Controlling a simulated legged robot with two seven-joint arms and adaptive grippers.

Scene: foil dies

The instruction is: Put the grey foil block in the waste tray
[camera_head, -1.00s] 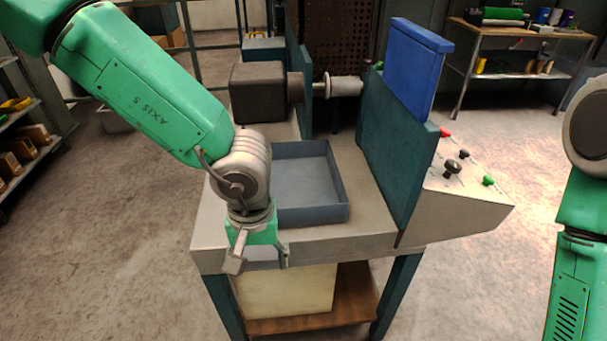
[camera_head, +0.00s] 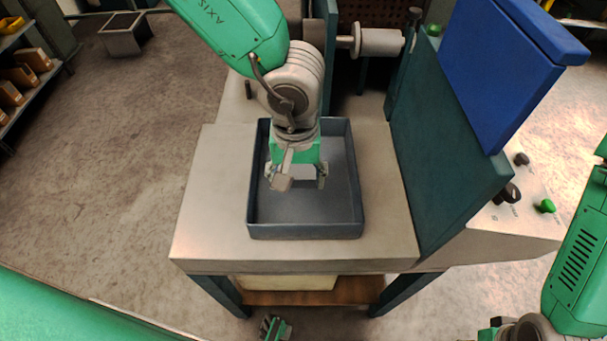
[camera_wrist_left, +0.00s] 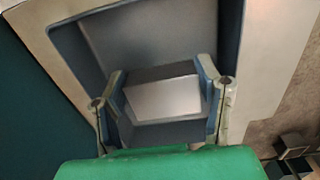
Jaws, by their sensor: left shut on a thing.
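My left gripper (camera_head: 298,182) points down inside the outline of the blue-grey waste tray (camera_head: 305,231) in the head view. In the left wrist view, the gripper (camera_wrist_left: 163,108) is shut on the grey foil block (camera_wrist_left: 165,98), a box with a shiny pale face, with one finger on each side. The tray (camera_wrist_left: 75,50) shows behind the block. I cannot tell whether the block touches the tray floor.
The tray stands on a pale machine bench (camera_head: 200,205). A teal upright panel (camera_head: 440,175) and a tilted blue panel (camera_head: 505,70) rise to its right. A spindle (camera_head: 378,42) is behind it. Knobs (camera_head: 511,192) are at the right. Bench top left of the tray is clear.

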